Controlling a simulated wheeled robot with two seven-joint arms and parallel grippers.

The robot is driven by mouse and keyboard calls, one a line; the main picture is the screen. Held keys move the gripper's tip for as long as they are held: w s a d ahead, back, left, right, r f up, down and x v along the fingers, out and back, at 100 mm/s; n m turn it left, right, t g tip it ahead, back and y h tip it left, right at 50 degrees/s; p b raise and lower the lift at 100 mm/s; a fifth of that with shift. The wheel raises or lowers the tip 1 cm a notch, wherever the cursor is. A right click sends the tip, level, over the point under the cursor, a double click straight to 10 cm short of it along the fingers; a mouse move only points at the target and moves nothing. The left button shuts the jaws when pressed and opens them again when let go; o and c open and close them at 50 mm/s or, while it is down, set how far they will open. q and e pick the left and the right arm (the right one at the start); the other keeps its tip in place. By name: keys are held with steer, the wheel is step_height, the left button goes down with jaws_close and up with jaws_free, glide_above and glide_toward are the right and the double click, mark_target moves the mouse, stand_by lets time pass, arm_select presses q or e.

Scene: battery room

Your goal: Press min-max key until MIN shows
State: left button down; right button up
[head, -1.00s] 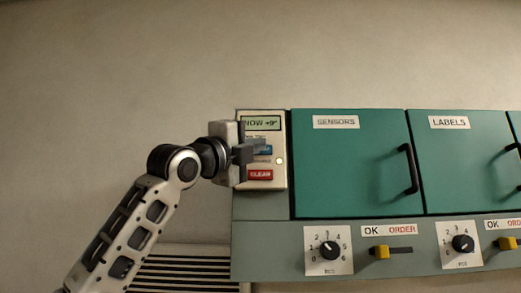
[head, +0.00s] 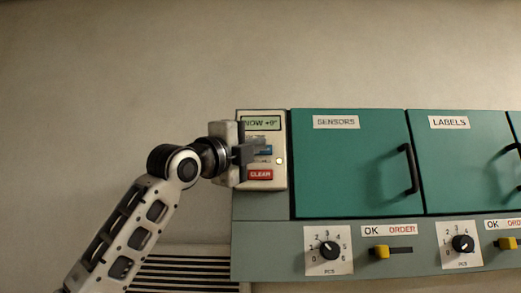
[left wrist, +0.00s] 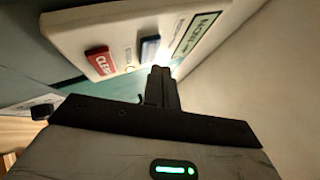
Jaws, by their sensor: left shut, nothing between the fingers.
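The cream panel (head: 280,181) at the left end of the cabinet has a display (head: 261,123) that reads "NOW +9°". A blue key (head: 264,151) sits below the display, partly hidden by my gripper. A red CLEAR key (head: 260,174) is below that. My left gripper (head: 257,152) is shut and empty, its fingertips in front of the blue key. In the left wrist view, the shut fingers (left wrist: 161,75) point at the panel, and the blue key (left wrist: 150,48) shows just beyond the tips. I cannot tell whether they touch. My right gripper is not in view.
Green doors marked SENSORS (head: 348,165) and LABELS (head: 455,165) with black handles (head: 408,170) are right of the panel. Below are dials (head: 329,250) and yellow sliders (head: 381,252). A slatted vent (head: 190,268) is at lower left. The wall left of the panel is bare.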

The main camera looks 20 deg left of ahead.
arm_select(q)
steer(key=shift+w, duration=0.1)
stand_by(0.3)
steer(key=shift+w+a, duration=0.1)
steer(key=shift+w, duration=0.2)
steer(key=shift+w+a, duration=0.15)
steer(key=shift+w, duration=0.2)
stand_by(0.9)
steer(key=shift+s, duration=0.1)
steer(key=shift+s+d+b, duration=0.2)
steer(key=shift+s+b, duration=0.1)
steer(key=shift+s, duration=0.35)
steer(key=s+b, duration=0.1)
steer(key=s, duration=0.1)
steer(key=s+d+b, duration=0.1)
steer(key=s, duration=0.1)
steer(key=shift+s+d, duration=0.2)
steer(key=shift+s, duration=0.2)
